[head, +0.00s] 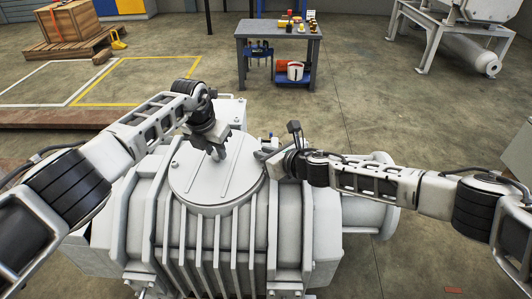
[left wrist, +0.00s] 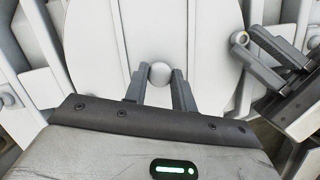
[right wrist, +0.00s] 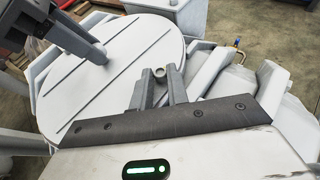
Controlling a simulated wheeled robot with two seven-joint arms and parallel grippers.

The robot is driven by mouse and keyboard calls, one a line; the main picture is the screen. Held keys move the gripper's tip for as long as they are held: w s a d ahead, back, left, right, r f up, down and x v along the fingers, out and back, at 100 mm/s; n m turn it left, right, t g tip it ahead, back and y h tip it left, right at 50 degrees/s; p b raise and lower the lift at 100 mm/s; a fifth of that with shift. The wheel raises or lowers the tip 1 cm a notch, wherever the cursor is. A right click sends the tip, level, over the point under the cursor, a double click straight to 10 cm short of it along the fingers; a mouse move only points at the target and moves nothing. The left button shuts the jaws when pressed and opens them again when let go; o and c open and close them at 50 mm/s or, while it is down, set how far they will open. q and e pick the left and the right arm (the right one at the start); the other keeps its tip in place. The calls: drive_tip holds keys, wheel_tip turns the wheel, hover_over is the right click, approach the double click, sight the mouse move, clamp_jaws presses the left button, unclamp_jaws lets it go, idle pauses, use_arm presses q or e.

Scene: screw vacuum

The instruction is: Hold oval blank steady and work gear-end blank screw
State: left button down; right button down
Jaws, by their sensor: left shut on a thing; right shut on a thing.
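The oval blank (head: 190,178) is a large pale grey cover with raised ribs, lying on top of the vacuum pump (head: 225,245). My left gripper (head: 218,153) reaches down onto it, shut on a round grey knob (left wrist: 160,74) on the blank. My right gripper (head: 266,157) is at the blank's right edge, shut on a small round screw head (right wrist: 160,73). The left gripper (right wrist: 98,54) shows over the blank in the right wrist view.
A wooden crate (head: 69,20) is at the back left. White machinery (head: 450,35) is at the back right. Open concrete floor lies between.

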drive_tip(key=m+h, duration=0.1)
drive_tip(key=m+t+h, duration=0.1)
drive_tip(key=a+m+h, duration=0.1)
drive_tip(key=shift+s+t, duration=0.25)
drive_tip(key=shift+t, duration=0.15)
drive_tip(key=m+h, duration=0.1)
drive_tip(key=h, duration=0.1)
drive_tip(key=m+h, duration=0.2)
drive_tip(key=shift+a+m+t, duration=0.3)
drive_tip(key=shift+a+t, duration=0.05)
drive_tip(key=shift+t, duration=0.05)
drive_tip(key=m+h, duration=0.3)
drive_tip(key=h, duration=0.1)
drive_tip(key=shift+a+m, duration=0.35)
drive_tip(key=shift+m, duration=0.05)
drive_tip(key=shift+w+a+r+m+g+h, duration=0.15)
drive_tip(key=shift+m+g+h, duration=0.2)
drive_tip(key=shift+m+h, duration=0.35)
drive_tip(key=shift+w+a+f+m+g+h, duration=0.15)
drive_tip(key=shift+m+g+h, duration=0.3)
drive_tip(key=shift+h, duration=0.45)
drive_tip(key=shift+d+r+m, duration=0.1)
drive_tip(key=shift+m, duration=0.15)
drive_tip(key=shift+s+h, duration=0.1)
drive_tip(key=shift+h, duration=0.3)
drive_tip(key=c, duration=1.3)
unclamp_jaws()
drive_tip(key=shift+c, duration=0.2)
